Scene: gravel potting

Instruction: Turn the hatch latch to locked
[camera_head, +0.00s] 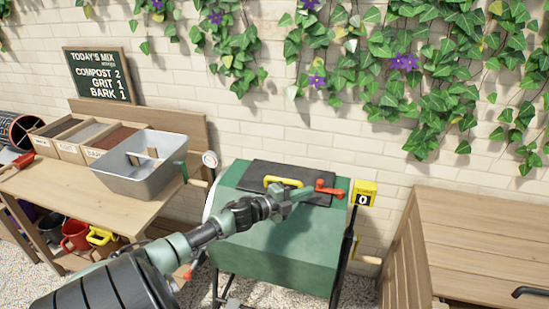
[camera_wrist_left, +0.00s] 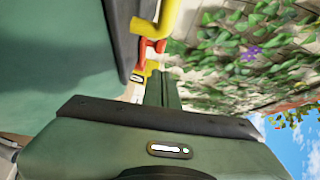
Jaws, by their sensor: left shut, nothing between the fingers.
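A green drum (camera_head: 270,235) stands on dark legs, with a dark hatch (camera_head: 262,172) on top. The hatch carries a yellow handle (camera_head: 284,181) and a red latch (camera_head: 330,190) near its right end, its lever pointing right. My left gripper (camera_head: 300,191) is shut and empty over the hatch, its tip just left of the latch; I cannot tell whether they touch. In the left wrist view, the shut fingers (camera_wrist_left: 161,88) point toward the red latch (camera_wrist_left: 149,50), beside the yellow handle (camera_wrist_left: 170,18). My right gripper is not in view.
A yellow counter (camera_head: 364,193) reading 0 stands at the drum's right. A wooden bench (camera_head: 60,188) at left holds a grey metal tub (camera_head: 135,178) and bins. A wooden slatted box (camera_head: 480,235) is at right. An ivy-hung brick wall is behind.

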